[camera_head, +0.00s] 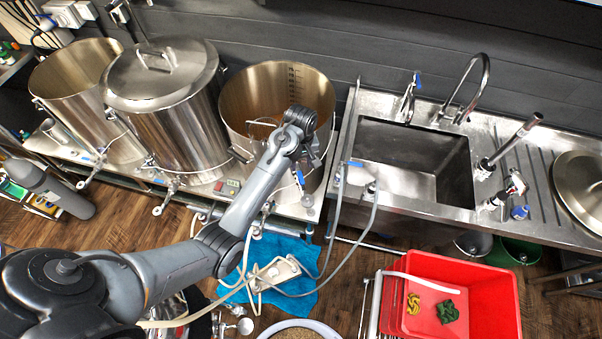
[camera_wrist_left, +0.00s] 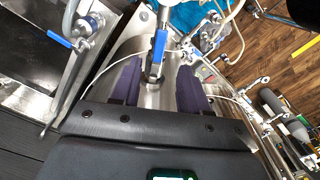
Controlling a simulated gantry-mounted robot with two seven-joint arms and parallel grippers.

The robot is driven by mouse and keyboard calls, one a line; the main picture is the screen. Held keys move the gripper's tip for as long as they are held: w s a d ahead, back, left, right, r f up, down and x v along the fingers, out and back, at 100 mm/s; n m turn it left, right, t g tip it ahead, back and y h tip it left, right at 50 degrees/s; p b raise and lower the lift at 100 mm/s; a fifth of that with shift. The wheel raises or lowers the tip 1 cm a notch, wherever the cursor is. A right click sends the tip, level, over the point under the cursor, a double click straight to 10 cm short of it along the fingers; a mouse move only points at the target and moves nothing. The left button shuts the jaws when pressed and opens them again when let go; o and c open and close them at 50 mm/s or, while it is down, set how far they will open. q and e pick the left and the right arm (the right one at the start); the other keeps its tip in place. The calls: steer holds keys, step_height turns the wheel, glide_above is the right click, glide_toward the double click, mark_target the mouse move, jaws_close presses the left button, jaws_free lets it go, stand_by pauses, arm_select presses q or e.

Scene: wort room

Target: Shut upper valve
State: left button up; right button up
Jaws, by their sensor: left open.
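The rightmost open kettle (camera_head: 262,90) stands on the steel bench, with a valve on its lower front right. That valve's blue lever (camera_head: 300,178) shows just below my left gripper (camera_head: 314,154) in the head view. In the left wrist view, the blue lever (camera_wrist_left: 159,46) stands between the two dark fingers of my left gripper (camera_wrist_left: 159,68), with a gap on each side. The gripper is open and nothing is clamped. The head view shows the fingers only partly, behind the wrist. My right gripper is not in view.
A sink (camera_head: 412,165) stands to the right, with hoses (camera_head: 374,215) hanging at its front left. Another blue-handled valve (camera_wrist_left: 60,39) is at the left in the wrist view. A lidded kettle (camera_head: 165,110) stands left. A red crate (camera_head: 495,300) is on the floor.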

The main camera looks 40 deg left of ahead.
mark_target(301, 178)
arm_select(q)
step_height(301, 178, down, 8)
steer(key=shift+r+p, duration=0.1)
steer(key=shift+p, duration=0.55)
jaws_close()
